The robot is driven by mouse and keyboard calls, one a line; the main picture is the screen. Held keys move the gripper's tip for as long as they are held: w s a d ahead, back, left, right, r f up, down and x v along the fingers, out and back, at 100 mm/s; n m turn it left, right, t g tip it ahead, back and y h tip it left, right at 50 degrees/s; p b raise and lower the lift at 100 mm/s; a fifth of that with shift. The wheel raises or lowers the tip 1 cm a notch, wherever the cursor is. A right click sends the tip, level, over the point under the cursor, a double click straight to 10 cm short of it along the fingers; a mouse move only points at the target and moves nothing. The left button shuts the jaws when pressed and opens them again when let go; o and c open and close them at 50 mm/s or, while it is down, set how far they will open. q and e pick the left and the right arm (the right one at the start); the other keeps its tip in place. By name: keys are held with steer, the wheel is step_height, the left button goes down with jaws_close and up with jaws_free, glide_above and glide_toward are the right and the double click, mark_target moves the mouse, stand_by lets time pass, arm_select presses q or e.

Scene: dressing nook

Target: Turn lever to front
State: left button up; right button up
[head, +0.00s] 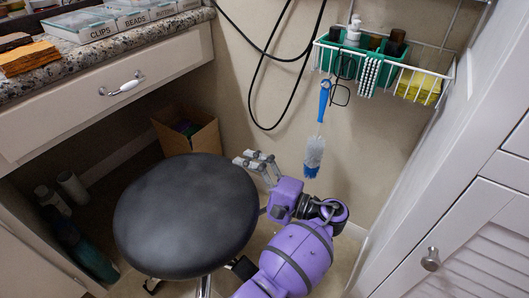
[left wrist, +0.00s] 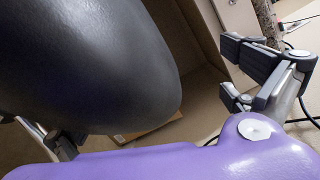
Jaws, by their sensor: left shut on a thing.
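No lever can be made out clearly in either view. A round black stool seat (head: 185,215) fills the lower left of the head view, and its dark underside edge (left wrist: 100,60) fills the left of the left wrist view. My left gripper (head: 258,163) is just beyond the right edge of the seat. Its grey-black fingers (left wrist: 250,75) also show in the left wrist view. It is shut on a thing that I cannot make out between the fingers. My right gripper is in neither view.
An open cardboard box (head: 187,132) stands on the floor behind the stool. A drawer (head: 110,90) is at the left, a louvred door (head: 450,235) at the right. A wire basket (head: 385,65) with a hanging blue brush (head: 315,150) and black cables (head: 255,85) are at the wall.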

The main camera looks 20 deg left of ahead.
arm_select(q)
steer(key=r+y, duration=0.1)
steer(key=r, duration=0.1)
steer(key=r+n, duration=0.1)
steer(key=r, duration=0.1)
steer(key=r+y, duration=0.1)
steer(key=r, duration=0.1)
steer(key=shift+d+r+y, duration=0.3)
steer(key=shift+d+r, duration=0.1)
steer(key=f+h, duration=0.1)
steer(key=f, duration=0.2)
steer(key=f+h, duration=0.1)
steer(key=f, duration=0.1)
steer(key=shift+a+f+m+h, duration=0.3)
steer(key=shift+a+f+m, duration=0.05)
steer(key=shift+m, duration=0.05)
steer(key=shift+s+d+f, duration=0.15)
steer(key=shift+s+d, duration=0.05)
steer(key=shift+d, duration=0.45)
steer(key=shift+s+d+f, duration=0.1)
steer(key=shift+s+d, duration=0.1)
steer(key=shift+d, duration=0.45)
steer(key=s+d+f, duration=0.1)
steer(key=d+f, duration=0.1)
steer(key=d, duration=0.3)
steer(key=shift+s+d, duration=0.35)
